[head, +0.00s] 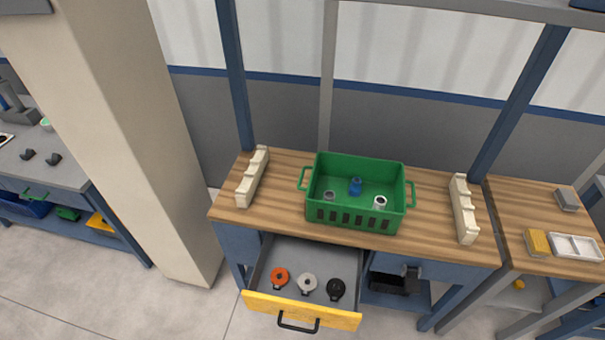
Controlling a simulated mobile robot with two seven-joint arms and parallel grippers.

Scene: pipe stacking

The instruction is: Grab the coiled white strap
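The coiled white strap (307,283) lies in the open drawer (301,310) with the yellow front, below the wooden worktop. It is the middle one of three coils. An orange coil (279,278) lies to its left and a black coil (336,289) to its right, each apart from it. Neither of my grippers shows in the head view.
A green crate (347,220) with a few small pipe-like pieces stands on the worktop (285,212) above the drawer. Notched cream racks stand at left (252,178) and right (463,209). The drawer's black handle (298,323) sticks out in front. A beige pillar (120,120) stands left.

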